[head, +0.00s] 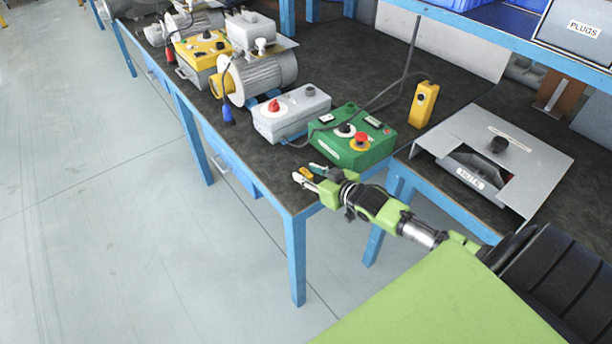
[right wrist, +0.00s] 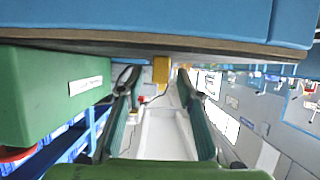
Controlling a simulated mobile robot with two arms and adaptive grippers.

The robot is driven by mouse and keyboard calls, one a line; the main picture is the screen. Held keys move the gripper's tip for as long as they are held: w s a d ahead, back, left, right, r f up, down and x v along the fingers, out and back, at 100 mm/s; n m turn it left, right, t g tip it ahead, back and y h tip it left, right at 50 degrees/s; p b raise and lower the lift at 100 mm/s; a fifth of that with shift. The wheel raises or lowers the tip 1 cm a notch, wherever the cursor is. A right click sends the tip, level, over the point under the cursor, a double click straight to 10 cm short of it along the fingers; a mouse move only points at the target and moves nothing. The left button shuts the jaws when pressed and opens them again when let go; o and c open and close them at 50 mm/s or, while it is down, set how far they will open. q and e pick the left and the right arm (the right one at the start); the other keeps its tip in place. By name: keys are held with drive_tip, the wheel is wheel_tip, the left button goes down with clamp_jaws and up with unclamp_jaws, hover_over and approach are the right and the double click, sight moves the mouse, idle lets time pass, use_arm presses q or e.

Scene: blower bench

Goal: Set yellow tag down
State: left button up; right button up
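The yellow tag (head: 306,171) is a small orange-yellow piece by the near corner of the dark-topped bench. In the right wrist view the yellow tag (right wrist: 161,69) shows as a small block below the band of the bench edge. My right gripper (head: 307,174) reaches in from the right, its fingers on either side of the tag. In the right wrist view the two dark green fingers of the right gripper (right wrist: 158,78) stand apart, with a gap on each side of the tag. Whether the tag rests on the bench is unclear. My left gripper is out of view.
A green control box (head: 354,137) with a red button stands close behind the gripper. A grey box (head: 291,113), motors and a yellow box (head: 203,50) line the bench beyond. A yellow pendant (head: 424,104) and a grey nuts chute (head: 495,152) are to the right. Floor at left is clear.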

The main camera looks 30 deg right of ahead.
sight(309, 175)
clamp_jaws()
drive_tip(key=shift+r, duration=0.5)
wheel_tip(309, 175, up, 3)
drive_tip(key=shift+s+f, duration=0.15)
drive_tip(key=shift+f, duration=0.05)
drive_tip(key=w+a+r+v, duration=0.1)
drive_tip(key=r+v, duration=0.2)
drive_tip(key=v, duration=1.3)
drive_tip(key=shift+d+p, duration=0.35)
drive_tip(key=shift+p, duration=0.05)
